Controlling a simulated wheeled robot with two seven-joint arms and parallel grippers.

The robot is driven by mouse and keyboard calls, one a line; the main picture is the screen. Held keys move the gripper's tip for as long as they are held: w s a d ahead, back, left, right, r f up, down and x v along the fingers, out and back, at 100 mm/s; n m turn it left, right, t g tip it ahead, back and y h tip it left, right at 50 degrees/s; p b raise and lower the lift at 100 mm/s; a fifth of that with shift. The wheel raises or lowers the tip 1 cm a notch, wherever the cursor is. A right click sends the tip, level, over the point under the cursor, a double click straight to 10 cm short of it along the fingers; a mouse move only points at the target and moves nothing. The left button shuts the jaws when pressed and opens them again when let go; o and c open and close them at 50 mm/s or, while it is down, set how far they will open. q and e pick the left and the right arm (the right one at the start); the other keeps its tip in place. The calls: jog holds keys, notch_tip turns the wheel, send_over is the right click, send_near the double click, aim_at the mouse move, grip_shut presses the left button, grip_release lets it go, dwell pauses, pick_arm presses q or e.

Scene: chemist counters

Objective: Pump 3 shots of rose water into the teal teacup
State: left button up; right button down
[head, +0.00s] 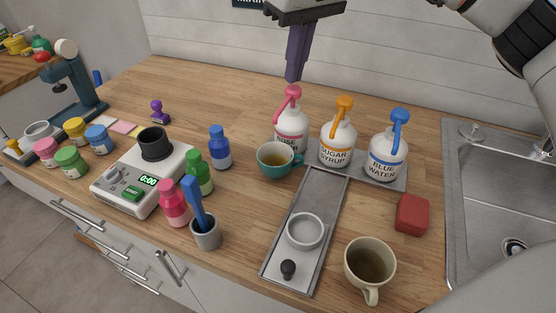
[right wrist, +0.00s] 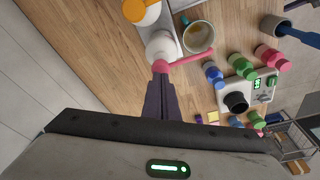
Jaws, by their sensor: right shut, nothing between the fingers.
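The rose water bottle (head: 290,130) is white with a pink label and a pink pump head (head: 292,91). It stands at the left of the bottle row, its spout pointing down and forward over the cup side. The teal teacup (head: 266,172) stands just in front of it, with yellowish liquid inside; it also shows in the right wrist view (right wrist: 211,35). My right gripper (head: 294,79) is shut and empty, its purple fingers pointing down directly above the pink pump head. In the right wrist view its fingertips (right wrist: 160,76) appear at the pump head; I cannot tell whether they touch. My left gripper is not in view.
Sugar syrup (head: 337,146) and blue water (head: 388,160) bottles stand to the right on a grey tray (head: 399,184). A metal tray (head: 318,206) with a round dish, a cream mug (head: 370,280), a red block (head: 412,214) and a scale (head: 125,189) surround the cup. A sink lies right.

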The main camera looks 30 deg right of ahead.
jog(key=shift+f, duration=0.1)
jog(key=shift+f+b, duration=0.6)
jog(key=shift+f, duration=0.65)
jog(key=shift+s, duration=0.1)
jog(key=shift+r+p, duration=1.15)
jog(key=shift+r, duration=0.05)
jog(key=shift+f, duration=0.2)
